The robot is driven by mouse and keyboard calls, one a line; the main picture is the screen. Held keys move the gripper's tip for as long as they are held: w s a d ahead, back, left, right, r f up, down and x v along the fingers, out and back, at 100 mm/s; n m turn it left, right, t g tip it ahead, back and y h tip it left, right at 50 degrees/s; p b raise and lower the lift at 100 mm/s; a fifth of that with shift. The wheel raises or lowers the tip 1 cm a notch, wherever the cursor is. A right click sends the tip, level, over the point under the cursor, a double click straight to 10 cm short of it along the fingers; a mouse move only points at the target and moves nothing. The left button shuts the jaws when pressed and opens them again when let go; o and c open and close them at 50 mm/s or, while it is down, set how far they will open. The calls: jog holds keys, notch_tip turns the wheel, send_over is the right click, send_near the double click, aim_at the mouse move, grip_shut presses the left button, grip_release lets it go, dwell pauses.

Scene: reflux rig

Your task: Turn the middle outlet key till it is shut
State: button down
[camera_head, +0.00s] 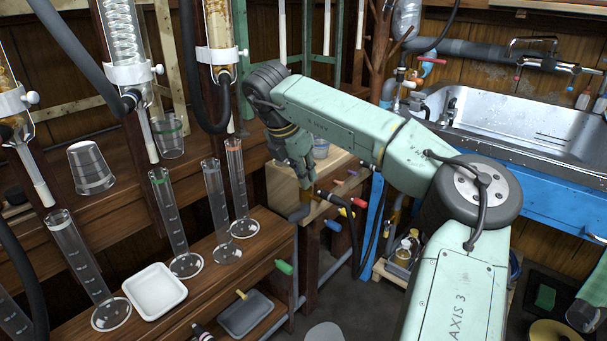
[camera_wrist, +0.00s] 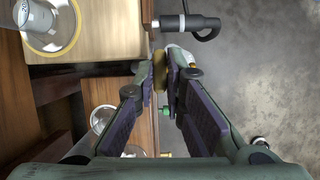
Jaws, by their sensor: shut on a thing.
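My gripper (camera_head: 305,185) reaches down beside the bench's right end in the head view. In the wrist view its two fingers (camera_wrist: 164,72) are close together and shut on a small brass-yellow piece (camera_wrist: 160,72), which looks like an outlet key; the fingers hide most of it. I cannot tell from its visible part how far it is turned. In the head view, red (camera_head: 360,202), yellow (camera_head: 345,212) and blue (camera_head: 333,225) handles stick out right of my gripper. A green handle (camera_head: 284,267) and a yellow handle (camera_head: 241,294) sit along the bench front.
A beaker (camera_head: 320,147) stands on a pale wooden block (camera_head: 282,186) close to my gripper. A black fitting with a hose (camera_wrist: 187,22) lies just beyond my fingertips. Tall glass cylinders (camera_head: 238,185) and a white dish (camera_head: 155,291) stand on the bench. A sink (camera_head: 500,115) is at the right.

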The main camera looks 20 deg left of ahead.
jog(key=c, duration=1.7)
grip_release()
jog(key=shift+o, duration=0.2)
jog(key=v, duration=1.2)
jog(key=shift+s, duration=0.15)
